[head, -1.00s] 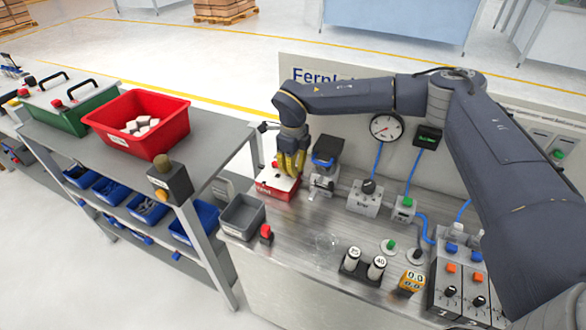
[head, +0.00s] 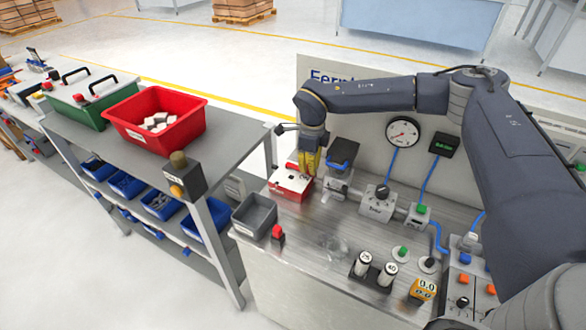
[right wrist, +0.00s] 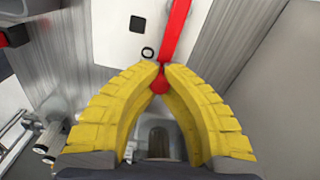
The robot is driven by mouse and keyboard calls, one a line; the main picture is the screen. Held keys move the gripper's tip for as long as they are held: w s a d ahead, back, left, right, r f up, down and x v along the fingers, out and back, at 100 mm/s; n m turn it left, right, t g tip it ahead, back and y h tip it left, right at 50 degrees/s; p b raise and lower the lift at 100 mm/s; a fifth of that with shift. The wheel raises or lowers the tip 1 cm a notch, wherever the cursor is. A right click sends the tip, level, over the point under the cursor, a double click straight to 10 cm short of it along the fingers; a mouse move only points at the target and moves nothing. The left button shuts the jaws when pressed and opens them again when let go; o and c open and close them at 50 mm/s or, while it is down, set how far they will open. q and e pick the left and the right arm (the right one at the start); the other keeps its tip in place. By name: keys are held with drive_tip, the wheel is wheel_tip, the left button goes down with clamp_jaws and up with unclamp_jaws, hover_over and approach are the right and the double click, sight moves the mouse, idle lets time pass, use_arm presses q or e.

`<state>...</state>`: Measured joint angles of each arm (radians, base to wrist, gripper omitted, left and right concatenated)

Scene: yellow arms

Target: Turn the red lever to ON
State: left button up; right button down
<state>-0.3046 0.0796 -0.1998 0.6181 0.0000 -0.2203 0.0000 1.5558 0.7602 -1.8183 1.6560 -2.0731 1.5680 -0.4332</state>
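The red lever (right wrist: 176,35) shows in the right wrist view as a red bar with a rounded red end between my fingertips. My right gripper (right wrist: 160,68) has its yellow fingertips drawn together on the lever near that end. In the head view the right gripper (head: 307,166) is at the back right of a red box with a pale top (head: 291,184). The ON marking is not readable. My left gripper is not in view.
A grey bin (head: 254,216) and a red button (head: 277,235) stand in front of the box. A blue-topped device (head: 342,155) and a black-knobbed unit (head: 379,202) stand to its right. A shelf cart holds a red crate (head: 126,124) at left.

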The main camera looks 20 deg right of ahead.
drive_tip(key=c, duration=1.3)
unclamp_jaws()
drive_tip(key=shift+d, duration=0.1)
wheel_tip(320, 180, up, 12)
drive_tip(key=shift+r, duration=0.1)
